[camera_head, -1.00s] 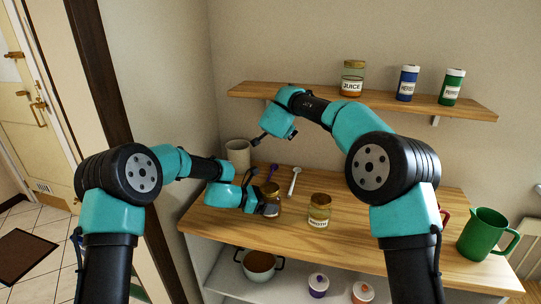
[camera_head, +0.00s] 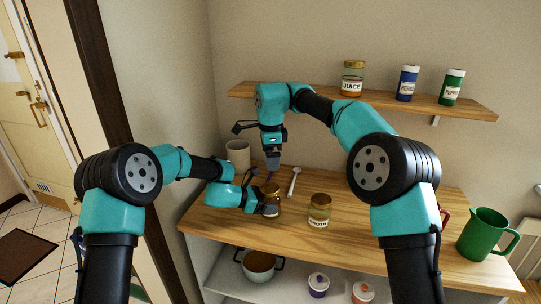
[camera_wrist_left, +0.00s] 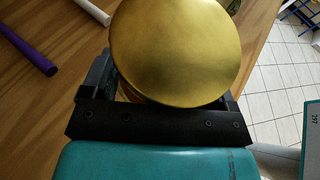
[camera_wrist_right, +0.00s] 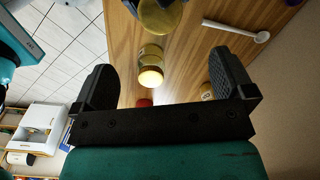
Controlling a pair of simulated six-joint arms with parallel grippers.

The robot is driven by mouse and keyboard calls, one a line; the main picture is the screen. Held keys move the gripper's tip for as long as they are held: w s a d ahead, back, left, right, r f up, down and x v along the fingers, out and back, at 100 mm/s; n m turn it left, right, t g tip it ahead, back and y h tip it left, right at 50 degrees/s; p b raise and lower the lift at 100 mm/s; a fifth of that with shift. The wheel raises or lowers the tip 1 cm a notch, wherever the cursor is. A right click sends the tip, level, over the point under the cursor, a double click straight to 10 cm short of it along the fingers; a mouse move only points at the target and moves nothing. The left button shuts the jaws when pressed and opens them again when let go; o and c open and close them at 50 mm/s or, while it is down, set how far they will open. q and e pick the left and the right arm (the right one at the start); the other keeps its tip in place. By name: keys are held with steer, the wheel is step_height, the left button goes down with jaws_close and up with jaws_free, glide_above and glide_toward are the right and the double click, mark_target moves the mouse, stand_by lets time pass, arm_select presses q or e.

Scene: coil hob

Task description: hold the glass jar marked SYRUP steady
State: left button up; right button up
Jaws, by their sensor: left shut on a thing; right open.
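A glass jar with amber contents (camera_head: 272,207) stands on the wooden worktop. My left gripper (camera_head: 268,207) is shut on it from the left. Its round gold lid (camera_wrist_left: 180,50) fills much of the left wrist view; the lid also shows at the top of the right wrist view (camera_wrist_right: 160,14). No SYRUP label can be read on this jar; the gripper covers part of it. My right gripper (camera_head: 273,163) hangs above and behind the jar, pointing down. Its fingers are apart and empty in the right wrist view (camera_wrist_right: 165,80).
Another labelled jar (camera_head: 319,211) stands to the right on the worktop. A white spoon (camera_head: 294,182) and a purple-handled utensil (camera_wrist_left: 28,45) lie behind. A beige canister (camera_head: 238,153) stands at back left, a green jug (camera_head: 485,235) at right. A shelf (camera_head: 330,98) above holds the JUICE jar (camera_head: 352,80).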

mark_target(270, 188)
stand_by(0.3)
step_height(270, 188, down, 12)
steer(key=shift+w, duration=0.15)
stand_by(0.6)
steer(key=c, duration=1.1)
steer(key=shift+m, duration=1.7)
steer(key=o, duration=1)
